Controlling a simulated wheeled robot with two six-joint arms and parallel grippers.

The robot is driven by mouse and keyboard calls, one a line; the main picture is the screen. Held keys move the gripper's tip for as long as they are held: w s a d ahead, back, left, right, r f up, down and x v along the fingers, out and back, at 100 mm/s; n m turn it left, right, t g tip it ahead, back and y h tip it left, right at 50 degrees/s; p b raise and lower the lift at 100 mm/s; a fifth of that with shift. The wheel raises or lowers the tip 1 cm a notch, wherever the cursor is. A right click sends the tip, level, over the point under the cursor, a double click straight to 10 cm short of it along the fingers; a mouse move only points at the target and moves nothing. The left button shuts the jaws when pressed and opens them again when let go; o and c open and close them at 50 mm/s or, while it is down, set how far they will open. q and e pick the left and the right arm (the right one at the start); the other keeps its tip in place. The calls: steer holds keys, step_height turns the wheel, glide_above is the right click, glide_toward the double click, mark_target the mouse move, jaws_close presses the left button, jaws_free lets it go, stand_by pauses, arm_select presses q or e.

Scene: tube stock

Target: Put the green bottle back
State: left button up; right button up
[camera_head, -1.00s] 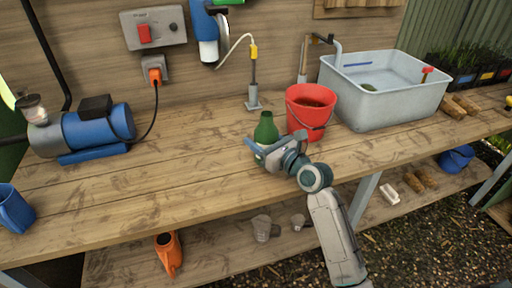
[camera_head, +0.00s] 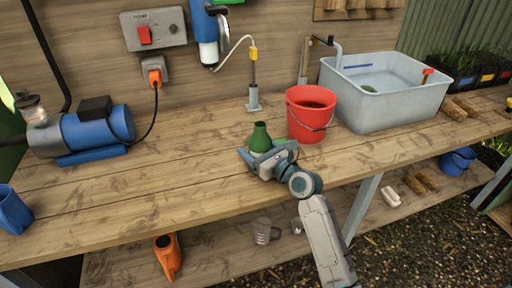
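The green bottle (camera_head: 261,138) stands upright near the middle of the wooden bench, in front of and to the left of the red bucket (camera_head: 310,112). My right gripper (camera_head: 255,157) reaches in from the front right, low over the bench, with its fingers around the lower part of the bottle. The fingers appear shut on it. The bottle's base is hidden behind the gripper, so I cannot tell whether it touches the bench. My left gripper is not in view.
A grey basin (camera_head: 388,97) stands right of the bucket. A blue pump (camera_head: 88,130) and a blue jug (camera_head: 12,210) are at the left. The bench between pump and bottle is clear.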

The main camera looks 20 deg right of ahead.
steer(key=shift+o, duration=0.5)
steer(key=shift+r, duration=0.1)
steer(key=shift+s+d, duration=0.1)
steer(key=shift+s, duration=0.05)
steer(key=v, duration=1)
steer(key=shift+s+d+p, duration=0.15)
steer(key=shift+s+p, duration=0.2)
steer(key=shift+s+d, duration=0.15)
steer(key=shift+s, duration=0.25)
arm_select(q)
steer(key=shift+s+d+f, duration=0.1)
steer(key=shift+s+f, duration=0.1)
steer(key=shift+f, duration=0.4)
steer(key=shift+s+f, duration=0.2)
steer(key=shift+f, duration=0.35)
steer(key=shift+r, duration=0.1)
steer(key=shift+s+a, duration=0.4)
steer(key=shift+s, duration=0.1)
